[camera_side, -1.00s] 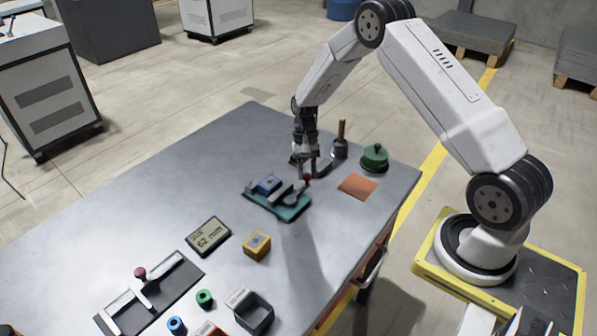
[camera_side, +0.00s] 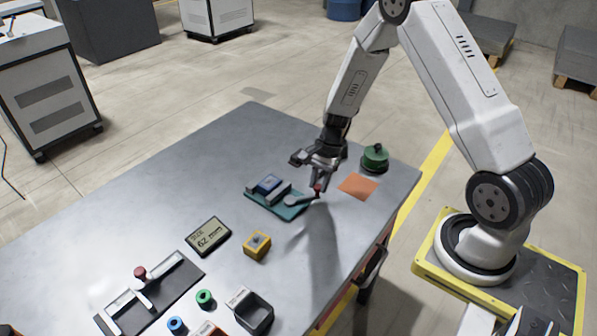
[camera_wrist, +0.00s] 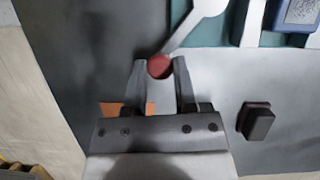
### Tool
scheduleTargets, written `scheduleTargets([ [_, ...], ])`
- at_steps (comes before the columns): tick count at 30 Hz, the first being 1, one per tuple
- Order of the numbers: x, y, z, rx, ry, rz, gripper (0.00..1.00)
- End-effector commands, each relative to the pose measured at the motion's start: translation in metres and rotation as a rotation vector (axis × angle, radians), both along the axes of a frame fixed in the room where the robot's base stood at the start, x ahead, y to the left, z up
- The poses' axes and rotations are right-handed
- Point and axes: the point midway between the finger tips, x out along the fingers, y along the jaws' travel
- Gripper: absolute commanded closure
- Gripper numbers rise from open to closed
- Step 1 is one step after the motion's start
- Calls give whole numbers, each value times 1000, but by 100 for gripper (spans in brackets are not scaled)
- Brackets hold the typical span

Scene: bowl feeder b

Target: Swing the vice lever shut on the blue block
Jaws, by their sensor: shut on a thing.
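The teal vice (camera_side: 268,203) lies on the bench with the blue block (camera_side: 268,184) between its jaws. The block also shows at the top right of the wrist view (camera_wrist: 302,10). The grey vice lever (camera_side: 300,201) points to the right and ends in a red knob (camera_side: 318,188). My gripper (camera_side: 316,182) is at the lever's end, its fingers shut on the red knob, which sits between the fingertips in the wrist view (camera_wrist: 159,67). In the side view, my gripper hides part of the knob. I cannot tell whether the vice jaw touches the block.
An orange mat (camera_side: 358,186) and a green round part (camera_side: 374,157) lie right of my gripper. The bench's left side is clear.

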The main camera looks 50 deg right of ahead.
Motion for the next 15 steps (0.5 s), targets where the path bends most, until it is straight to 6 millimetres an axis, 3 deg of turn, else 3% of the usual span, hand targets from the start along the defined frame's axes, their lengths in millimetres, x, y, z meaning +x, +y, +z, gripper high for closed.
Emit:
scheduleTargets([
  [15,-24,27,-1,2,6,-416,100],
])
